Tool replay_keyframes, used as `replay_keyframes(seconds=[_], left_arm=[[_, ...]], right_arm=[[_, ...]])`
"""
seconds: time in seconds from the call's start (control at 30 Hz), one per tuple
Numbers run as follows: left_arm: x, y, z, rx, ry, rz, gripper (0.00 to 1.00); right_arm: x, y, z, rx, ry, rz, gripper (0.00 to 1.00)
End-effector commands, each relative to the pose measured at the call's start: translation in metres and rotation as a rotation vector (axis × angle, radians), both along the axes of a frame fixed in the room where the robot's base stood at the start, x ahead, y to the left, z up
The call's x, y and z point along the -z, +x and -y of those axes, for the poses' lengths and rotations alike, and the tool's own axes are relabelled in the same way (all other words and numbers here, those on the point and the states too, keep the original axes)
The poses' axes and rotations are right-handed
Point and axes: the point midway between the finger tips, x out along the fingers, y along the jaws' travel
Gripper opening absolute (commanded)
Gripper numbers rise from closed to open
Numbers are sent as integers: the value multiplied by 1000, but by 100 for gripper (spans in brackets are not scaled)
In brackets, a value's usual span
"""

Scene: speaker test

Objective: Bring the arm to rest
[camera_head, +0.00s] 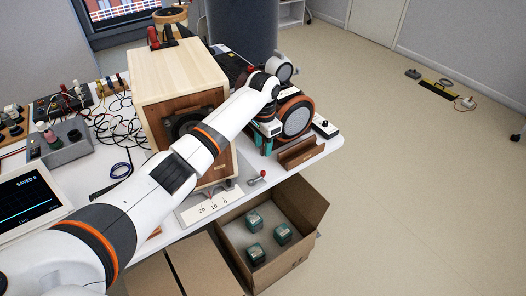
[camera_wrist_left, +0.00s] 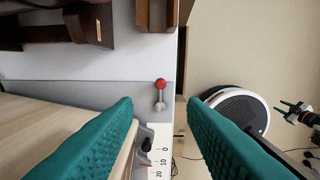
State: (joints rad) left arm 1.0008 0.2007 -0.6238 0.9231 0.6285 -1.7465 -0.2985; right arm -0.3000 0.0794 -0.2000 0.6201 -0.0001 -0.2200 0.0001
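My left arm (camera_head: 190,165) reaches from the lower left across the front of the wooden speaker cabinet (camera_head: 178,68). My left gripper (camera_head: 265,139) is beside the cabinet's right side, above the table, partly hidden by its own wrist. In the left wrist view its two teal fingers stand wide apart with nothing held between them. A small red-knobbed lever (camera_wrist_left: 160,84) and a numbered scale (camera_wrist_left: 158,163) show below, beyond the fingertips. My right gripper (camera_wrist_left: 289,109) shows small at the right edge of the wrist view, its teal tips apart and empty; the head view does not show it.
A brown wooden holder (camera_head: 301,153) sits near the table's right edge. An open cardboard box (camera_head: 303,205) with three green cubes stands on the floor before the table. Cables (camera_head: 112,128) and a screen (camera_head: 28,205) are at left. Open floor (camera_head: 420,190) lies right.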

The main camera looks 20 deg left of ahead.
Motion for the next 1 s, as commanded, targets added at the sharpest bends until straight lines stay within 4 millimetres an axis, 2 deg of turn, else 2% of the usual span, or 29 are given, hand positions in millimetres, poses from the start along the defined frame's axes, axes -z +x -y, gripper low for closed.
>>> replay_keyframes(seconds=[0.47,0.57,0.63,0.77,0.9,1.0], left_arm=[[-2,0,0,0,0,0,38],[5,-5,4,5,-4,0,38],[19,-14,11,14,-12,1,38],[61,-51,32,28,-44,15,38],[100,-106,51,10,-94,52,38],[118,-147,57,-28,-127,81,38]], right_arm=[[0,0,0,0,0,0,38],[0,0,0,0,0,0,38],[0,0,0,0,0,0,38],[0,0,0,0,0,0,38],[0,0,0,0,0,0,38],[0,0,0,0,0,0,38]])
